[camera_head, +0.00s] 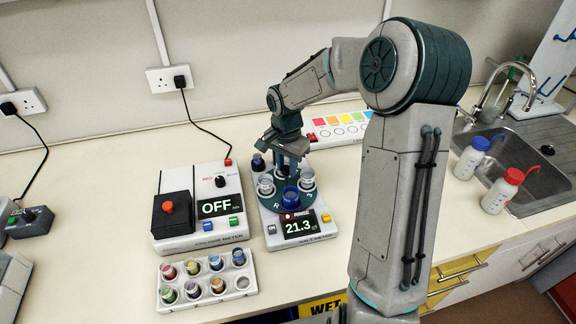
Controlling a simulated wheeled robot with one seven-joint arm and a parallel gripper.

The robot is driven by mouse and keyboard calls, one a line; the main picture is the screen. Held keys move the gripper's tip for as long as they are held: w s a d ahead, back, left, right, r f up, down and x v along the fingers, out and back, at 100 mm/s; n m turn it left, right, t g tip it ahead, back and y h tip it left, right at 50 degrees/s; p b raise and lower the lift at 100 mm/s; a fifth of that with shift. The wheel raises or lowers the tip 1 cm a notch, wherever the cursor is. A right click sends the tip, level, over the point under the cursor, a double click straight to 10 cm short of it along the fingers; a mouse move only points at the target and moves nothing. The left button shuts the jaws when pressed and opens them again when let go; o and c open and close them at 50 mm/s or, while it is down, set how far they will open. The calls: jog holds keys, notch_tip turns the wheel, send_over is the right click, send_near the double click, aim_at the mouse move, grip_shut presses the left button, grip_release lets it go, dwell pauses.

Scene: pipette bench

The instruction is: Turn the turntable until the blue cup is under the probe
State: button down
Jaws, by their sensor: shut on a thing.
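The dark teal turntable (277,203) sits on top of a white salt meter (327,231) whose display reads 21.3. The blue cup (291,198) stands on the turntable's front side, towards me. Two pale clear cups stand on it, one at the left (265,185) and one at the right (307,178). My gripper (286,166) points down over the turntable's middle and is shut, seemingly on the turntable's centre part; the exact grip is hidden by the fingers and cups. I cannot make out the probe clearly.
Left of the turntable is a meter box (205,228) reading OFF. In front of it lies a white rack (217,296) with several coloured vials. A dark small cup (258,162) shows behind the turntable. A colour chart (338,128) lies behind; bottles (502,190) and a sink are right.

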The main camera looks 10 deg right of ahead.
jog(key=shift+m, duration=0.5)
jog(key=c, duration=1.1)
grip_release()
jog(key=shift+c, duration=0.2)
jog(key=shift+r+b, duration=0.15)
jog(key=shift+b, duration=0.15)
notch_tip(320, 180, up, 14)
jog(key=b, duration=0.1)
jog(key=shift+f, duration=0.2)
